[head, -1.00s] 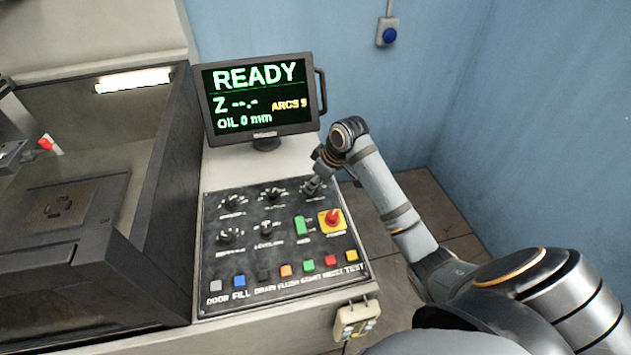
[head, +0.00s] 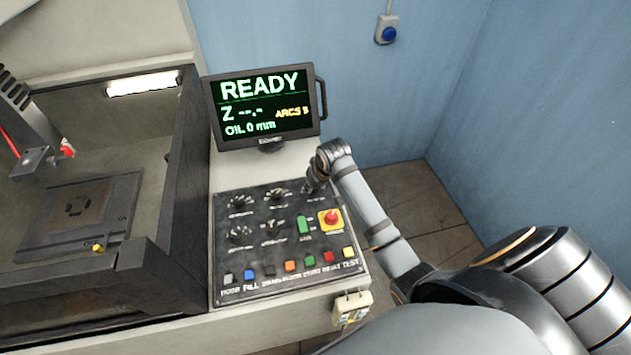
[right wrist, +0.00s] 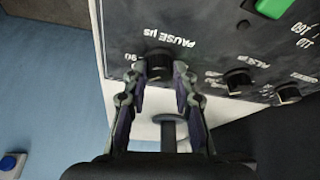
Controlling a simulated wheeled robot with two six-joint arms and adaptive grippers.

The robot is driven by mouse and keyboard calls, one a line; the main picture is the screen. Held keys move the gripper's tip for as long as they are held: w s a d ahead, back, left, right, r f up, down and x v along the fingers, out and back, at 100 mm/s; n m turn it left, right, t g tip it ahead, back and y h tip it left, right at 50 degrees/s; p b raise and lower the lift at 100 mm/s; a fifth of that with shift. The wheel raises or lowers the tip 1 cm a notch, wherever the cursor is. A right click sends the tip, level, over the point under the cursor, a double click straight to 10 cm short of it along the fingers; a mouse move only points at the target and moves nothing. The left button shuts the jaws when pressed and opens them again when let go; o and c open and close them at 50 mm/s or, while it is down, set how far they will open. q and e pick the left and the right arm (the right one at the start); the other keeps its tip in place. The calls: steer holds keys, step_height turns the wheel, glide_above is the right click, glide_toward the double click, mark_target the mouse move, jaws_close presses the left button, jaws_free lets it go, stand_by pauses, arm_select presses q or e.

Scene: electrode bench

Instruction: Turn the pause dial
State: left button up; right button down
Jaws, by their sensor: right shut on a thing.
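The pause dial (right wrist: 158,63) is a dark round knob under the label "PAUSE µs" in the right wrist view. The fingertips of my right gripper (right wrist: 158,76) stand on both sides of it and are shut on it. In the head view my right gripper (head: 314,184) reaches the top right corner of the black control panel (head: 222,262) and hides the dial there. How far the dial is turned is hard to read. My left gripper is not in view.
Other dark knobs (head: 240,202), a green switch (head: 304,224), a red stop button (head: 331,216) and a row of coloured buttons share the panel. A monitor (head: 265,106) reading READY stands behind. An open machine tank (head: 150,262) lies left.

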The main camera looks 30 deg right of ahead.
stand_by(0.4)
steer(key=c, duration=1.1)
jaws_free()
steer(key=v, duration=1.2)
